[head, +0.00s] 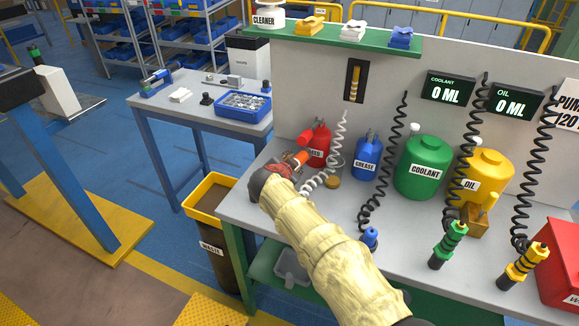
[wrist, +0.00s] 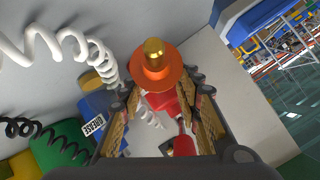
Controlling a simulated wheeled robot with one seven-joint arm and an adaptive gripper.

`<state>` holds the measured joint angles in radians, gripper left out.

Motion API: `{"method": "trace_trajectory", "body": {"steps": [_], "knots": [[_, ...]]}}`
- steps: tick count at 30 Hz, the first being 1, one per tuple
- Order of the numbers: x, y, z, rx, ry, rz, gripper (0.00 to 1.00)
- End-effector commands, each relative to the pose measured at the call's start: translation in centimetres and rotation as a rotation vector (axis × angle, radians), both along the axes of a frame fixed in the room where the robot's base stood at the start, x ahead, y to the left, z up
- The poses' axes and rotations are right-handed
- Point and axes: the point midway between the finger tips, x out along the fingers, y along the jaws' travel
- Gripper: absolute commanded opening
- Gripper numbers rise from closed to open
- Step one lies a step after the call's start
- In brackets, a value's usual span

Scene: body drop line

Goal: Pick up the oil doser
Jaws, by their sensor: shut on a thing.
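The yellow doser (head: 522,268) stands on the bench at the right, on a black coiled hose below the OIL display. The yellow tank labelled OIL (head: 488,172) is behind it. My gripper (head: 290,168) is at the left of the bench, far from the yellow doser. In the wrist view my gripper (wrist: 160,105) is shut on an orange doser-like piece (wrist: 155,76) with a gold tip. Its lower part is hidden by the fingers. A white coiled hose (head: 322,168) runs down beside my gripper; I cannot tell whether it joins the held piece.
A red can (head: 320,140), blue grease can (head: 368,158) and green coolant tank (head: 424,170) line the bench's back. Blue (head: 370,238) and green dosers (head: 450,240) stand forward. A red box (head: 562,265) is at right, a waste bin (head: 208,228) at left.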

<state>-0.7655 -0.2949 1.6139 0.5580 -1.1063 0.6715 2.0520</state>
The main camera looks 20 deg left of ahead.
Motion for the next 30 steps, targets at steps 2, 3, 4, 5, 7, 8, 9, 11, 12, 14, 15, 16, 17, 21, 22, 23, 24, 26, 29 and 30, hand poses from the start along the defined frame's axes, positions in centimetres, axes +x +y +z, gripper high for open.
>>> {"method": "trace_trajectory", "body": {"steps": [2,3,4,5,7,8,9,11,12,14,15,16,17,21,22,23,24,26,29,30], "knots": [[-1.0,-0.7,2.0,0.003,-0.004,0.001,0.00],[-1.5,-1.0,2.7,0.003,-0.003,0.001,0.00],[-1.9,-1.3,3.2,0.002,-0.002,0.001,0.00],[-2.3,-1.6,3.2,0.001,-0.001,0.001,0.00],[-3.2,-2.2,3.6,0.002,-0.002,0.001,0.00],[-3.6,-2.5,3.7,0.001,-0.001,0.001,0.00],[-4.1,-2.9,4.0,0.002,-0.002,0.001,0.00],[-4.8,-3.5,4.4,0.001,-0.002,0.000,0.00],[-5.3,-3.8,4.7,0.001,-0.002,0.000,0.00],[-6.0,-4.3,5.0,0.001,-0.002,0.001,0.00],[-6.5,-4.6,5.3,0.001,-0.002,0.000,0.00],[-6.8,-4.8,5.4,0.001,-0.001,0.001,0.00],[-7.0,-5.0,5.5,0.001,-0.002,0.001,0.00],[-8.1,-5.7,6.0,0.000,-0.001,0.001,0.00],[-8.3,-5.8,6.1,0.000,-0.001,0.001,0.00],[-8.4,-6.0,6.2,0.001,-0.001,0.001,0.00],[-8.6,-6.1,6.3,0.000,-0.001,0.001,0.00],[-8.8,-6.2,6.3,0.000,0.000,0.000,0.00],[-8.9,-6.3,6.4,0.000,-0.001,0.001,0.00],[-8.9,-6.4,6.5,0.000,-0.001,0.001,0.00]]}}
